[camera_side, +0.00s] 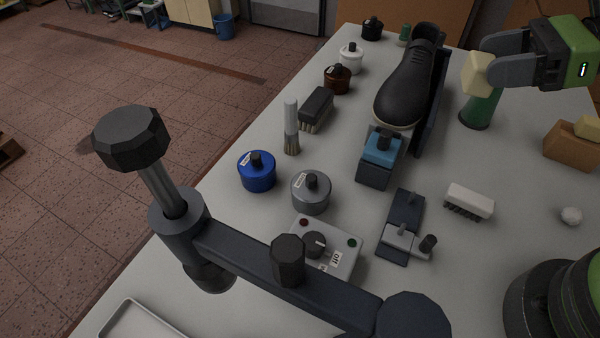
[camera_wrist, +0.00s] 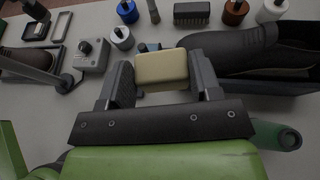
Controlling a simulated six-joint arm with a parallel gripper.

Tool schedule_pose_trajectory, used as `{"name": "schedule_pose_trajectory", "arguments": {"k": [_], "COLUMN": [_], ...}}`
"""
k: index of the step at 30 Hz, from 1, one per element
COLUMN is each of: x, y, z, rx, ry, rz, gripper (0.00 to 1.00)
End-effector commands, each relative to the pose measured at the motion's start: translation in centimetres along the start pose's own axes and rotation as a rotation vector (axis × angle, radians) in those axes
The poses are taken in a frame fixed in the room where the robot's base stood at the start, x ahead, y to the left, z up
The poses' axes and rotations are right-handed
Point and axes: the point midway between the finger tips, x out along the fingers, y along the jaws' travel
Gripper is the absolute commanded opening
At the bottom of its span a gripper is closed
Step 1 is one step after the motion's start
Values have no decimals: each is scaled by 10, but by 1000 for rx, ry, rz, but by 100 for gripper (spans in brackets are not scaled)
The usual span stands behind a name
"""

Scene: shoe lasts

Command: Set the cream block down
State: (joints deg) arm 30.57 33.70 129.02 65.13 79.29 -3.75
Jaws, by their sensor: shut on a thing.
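The cream block (camera_side: 477,74) is held up in the air between the two fingers of my gripper (camera_side: 487,72), at the upper right of the side view. A green bottle-like thing (camera_side: 481,107) stands on the table below and partly behind it. In the wrist view the cream block (camera_wrist: 161,69) sits between the fingertips of my gripper (camera_wrist: 163,82), with a finger against each end. The block looks level there and covers part of the table behind it.
A black shoe (camera_side: 406,88) stands left of my gripper. A brown block (camera_side: 573,146) with a cream piece (camera_side: 588,128) on top is at the right edge. A white-backed brush (camera_side: 469,202) and a small white ball (camera_side: 571,215) lie nearer. The table between them is clear.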

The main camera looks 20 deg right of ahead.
Motion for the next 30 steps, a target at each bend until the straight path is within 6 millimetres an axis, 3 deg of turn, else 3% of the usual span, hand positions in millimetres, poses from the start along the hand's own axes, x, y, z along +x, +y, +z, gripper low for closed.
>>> {"name": "schedule_pose_trajectory", "arguments": {"k": [4, 7, 14, 17, 21, 25, 30], "x": [10, 33, 128, 172, 228, 264, 288], "y": [0, 1, 27, 53, 104, 153, 198], "z": [2, 6, 27, 38, 51, 60, 66], "rx": [-11, -34, -120, -156, -194, -218, -234], "ry": [3, 11, 27, 28, 21, 12, 3], "rz": [21, 67, 234, 308, 410, 488, 550], "gripper": [30, 30, 30, 30, 30, 30, 30]}}
